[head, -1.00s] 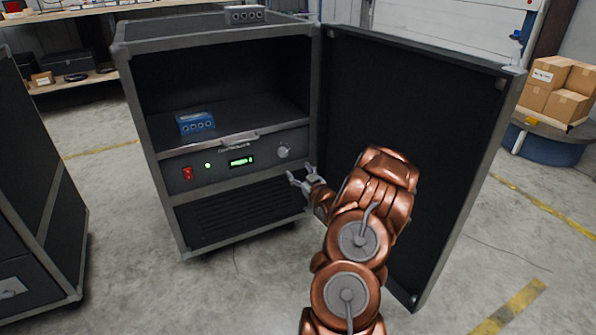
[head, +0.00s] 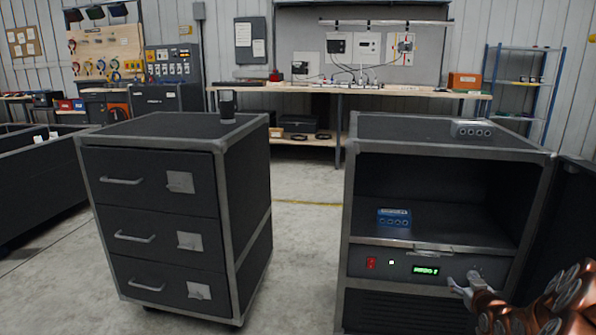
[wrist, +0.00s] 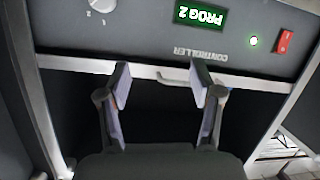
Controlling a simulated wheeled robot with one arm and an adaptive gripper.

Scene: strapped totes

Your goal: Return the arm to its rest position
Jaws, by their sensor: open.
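My gripper (head: 458,284) is at the lower right of the head view, in front of the controller panel (head: 395,263). In the wrist view my gripper (wrist: 162,85) has its two fingers apart with nothing held between them. The panel shows upside down there, with a green display (wrist: 201,16) reading PROG 2, a lit round light (wrist: 253,41), a red switch (wrist: 285,40) and a partly cut-off knob (wrist: 101,4). My copper arm is cut off at the head view's lower right corner. Whether the fingers touch the panel cannot be told.
The panel sits in an open cabinet (head: 350,200), with a blue box (head: 394,217) on its shelf and a grey box (head: 472,129) on top. Its open door (head: 570,215) is close to my arm. A drawer cabinet (head: 150,215) stands left. Floor between the cabinets is clear.

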